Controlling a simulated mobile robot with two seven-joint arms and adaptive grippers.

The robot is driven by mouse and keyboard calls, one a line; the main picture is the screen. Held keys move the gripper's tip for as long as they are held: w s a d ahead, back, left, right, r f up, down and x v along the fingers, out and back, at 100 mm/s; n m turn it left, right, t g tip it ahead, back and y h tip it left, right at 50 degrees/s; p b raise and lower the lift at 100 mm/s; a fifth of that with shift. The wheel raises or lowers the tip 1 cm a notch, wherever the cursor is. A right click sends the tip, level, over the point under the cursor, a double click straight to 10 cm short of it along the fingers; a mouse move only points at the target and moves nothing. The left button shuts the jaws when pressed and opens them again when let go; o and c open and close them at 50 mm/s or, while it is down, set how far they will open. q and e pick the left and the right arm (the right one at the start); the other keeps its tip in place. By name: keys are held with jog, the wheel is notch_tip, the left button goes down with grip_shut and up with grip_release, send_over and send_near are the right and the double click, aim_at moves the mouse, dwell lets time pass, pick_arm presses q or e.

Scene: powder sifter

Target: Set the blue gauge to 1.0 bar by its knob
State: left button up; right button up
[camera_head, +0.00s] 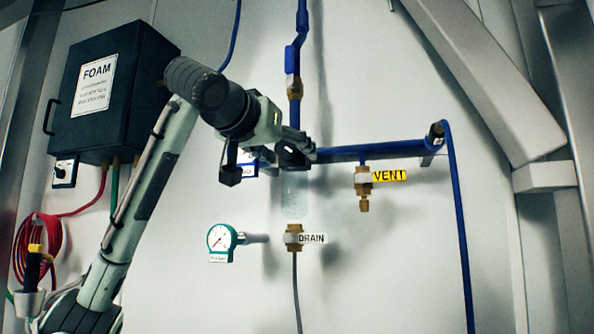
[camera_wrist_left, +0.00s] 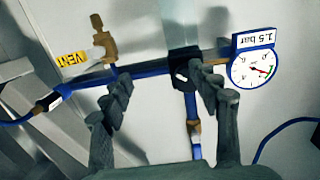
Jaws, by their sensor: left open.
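The blue gauge (camera_wrist_left: 253,68) has a blue rim and a white dial and shows upside down in the left wrist view, with a "1.5 bar" label (camera_wrist_left: 256,39) at its edge. Its needle is too small to read surely. In the head view my arm hides most of it. A black knob (camera_wrist_left: 184,74) sits on the blue pipe beside the gauge; it also shows in the head view (camera_head: 292,156). My left gripper (camera_wrist_left: 160,78) is open, its fingers pointing at the pipe near the knob. I cannot tell whether they touch it. My right gripper is not in view.
A brass "VENT" valve (camera_head: 362,184) hangs from the blue pipe to the right. A brass "DRAIN" fitting (camera_head: 293,238) is below the clear bowl (camera_head: 294,195). A green gauge (camera_head: 221,239) is at lower left. A black FOAM box (camera_head: 115,95) is at upper left.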

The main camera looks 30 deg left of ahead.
aim_at(284, 147)
pick_arm(q)
notch_tip(284, 147, up, 3)
jog(key=s+a+y, duration=0.1)
jog(key=s+a, duration=0.1)
jog(key=a, duration=0.1)
jog(key=shift+n+t, duration=0.4)
jog(key=p+x, duration=0.1)
jog(key=x, duration=0.6)
jog(key=shift+w+a+r+p, duration=0.1)
jog(key=shift+w+p, duration=0.05)
jog(key=shift+p, duration=0.2)
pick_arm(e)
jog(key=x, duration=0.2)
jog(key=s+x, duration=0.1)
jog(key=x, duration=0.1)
pick_arm(q)
jog(key=c, duration=1.2)
jog(key=shift+o, duration=0.2)
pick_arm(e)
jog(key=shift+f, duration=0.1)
